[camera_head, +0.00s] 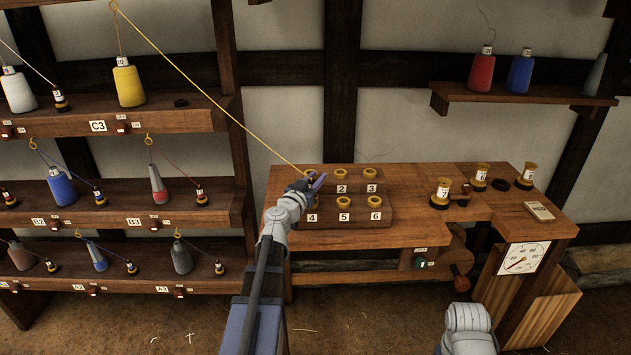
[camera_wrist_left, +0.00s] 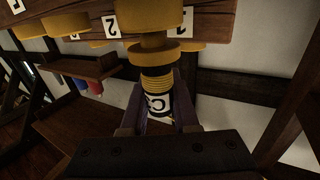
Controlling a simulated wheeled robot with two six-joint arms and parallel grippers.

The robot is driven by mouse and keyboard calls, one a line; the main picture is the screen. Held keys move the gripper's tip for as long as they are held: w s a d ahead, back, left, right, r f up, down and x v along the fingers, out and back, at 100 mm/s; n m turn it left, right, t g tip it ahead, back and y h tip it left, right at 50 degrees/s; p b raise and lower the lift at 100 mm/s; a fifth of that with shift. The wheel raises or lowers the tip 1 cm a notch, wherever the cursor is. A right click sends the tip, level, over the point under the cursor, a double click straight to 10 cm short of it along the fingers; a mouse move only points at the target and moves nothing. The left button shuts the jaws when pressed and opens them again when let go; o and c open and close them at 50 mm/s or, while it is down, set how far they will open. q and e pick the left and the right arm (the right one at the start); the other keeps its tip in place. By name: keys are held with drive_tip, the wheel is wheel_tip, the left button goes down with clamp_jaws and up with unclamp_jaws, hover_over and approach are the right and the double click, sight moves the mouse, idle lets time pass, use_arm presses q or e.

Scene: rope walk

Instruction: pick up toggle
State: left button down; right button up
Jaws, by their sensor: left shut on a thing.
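A small toggle (camera_wrist_left: 156,100) wound with yellow thread carries a C3 label in the left wrist view. My left gripper (camera_head: 316,183) is shut on it, with one finger on each side in the left wrist view. The toggle is against or very close to a yellow ring (camera_wrist_left: 158,48) near label 1; I cannot tell whether it sits inside. In the head view the gripper mostly hides it. A yellow thread (camera_head: 208,84) runs taut from the upper left shelf to the gripper. My right gripper is out of view; only part of that arm shows at the bottom right.
The stepped block (camera_head: 384,186) on the bench (camera_head: 420,230) has several numbered yellow rings. Spools, including number 7 (camera_head: 441,194), stand to the right. A rack (camera_head: 60,240) at left holds cones and toggles. A dial (camera_head: 521,258) is at the bench's right.

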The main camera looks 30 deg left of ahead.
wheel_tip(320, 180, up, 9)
drive_tip(key=p, duration=0.8)
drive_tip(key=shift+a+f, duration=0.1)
